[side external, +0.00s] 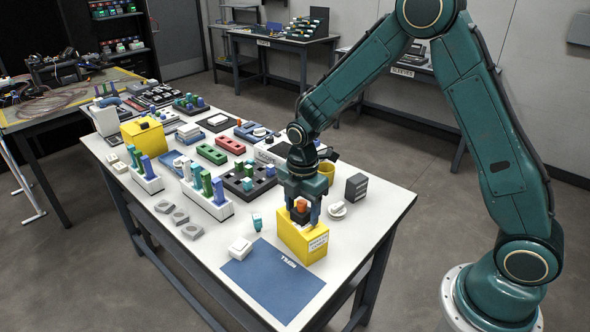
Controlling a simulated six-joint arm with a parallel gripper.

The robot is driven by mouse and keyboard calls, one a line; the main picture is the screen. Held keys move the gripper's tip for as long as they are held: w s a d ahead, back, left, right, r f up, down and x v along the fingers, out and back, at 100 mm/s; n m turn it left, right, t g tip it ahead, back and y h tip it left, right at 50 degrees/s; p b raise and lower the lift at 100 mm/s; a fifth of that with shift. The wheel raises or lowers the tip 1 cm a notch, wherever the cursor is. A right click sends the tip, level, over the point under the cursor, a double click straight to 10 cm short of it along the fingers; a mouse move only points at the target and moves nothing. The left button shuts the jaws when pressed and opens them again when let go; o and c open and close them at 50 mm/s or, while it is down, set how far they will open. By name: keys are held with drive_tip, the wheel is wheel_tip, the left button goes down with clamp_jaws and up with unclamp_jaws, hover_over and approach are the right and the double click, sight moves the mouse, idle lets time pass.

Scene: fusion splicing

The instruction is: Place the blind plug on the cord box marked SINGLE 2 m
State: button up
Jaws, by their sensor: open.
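My gripper (303,215) points down over a yellow box (298,242) near the front right of the table. Its jaws are open, with a small orange piece (301,206) between the fingers. A dark part shows just below the orange piece at the box top; I cannot tell whether they touch. The yellow box has a white label on its front that is too small to read. I cannot pick out the blind plug or a box marked SINGLE 2 m for certain. A small white box (240,248) and a teal-and-white piece (257,222) lie left of the yellow box.
A blue mat (272,285) lies at the front edge. White racks with green and blue pieces (207,205) stand left. Grey blocks (179,216) lie in front of them. A dark box (356,187) and white piece (337,210) are right of my gripper. Another yellow box (143,140) stands far left.

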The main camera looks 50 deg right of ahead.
sight(302, 202)
drive_tip(key=shift+r, duration=0.1)
wheel_tip(302, 202, up, 12)
idle(0.7)
drive_tip(key=shift+r, duration=0.15)
idle(0.4)
drive_tip(key=s+d+r+m+t, duration=0.1)
drive_tip(key=s+r+m+t, duration=0.2)
drive_tip(key=s+r+m, duration=0.8)
drive_tip(key=s+d+m+t, duration=0.1)
drive_tip(key=s+m+t, duration=0.1)
drive_tip(key=s+m, duration=0.5)
drive_tip(key=s, duration=0.6)
drive_tip(key=shift+t, duration=0.3)
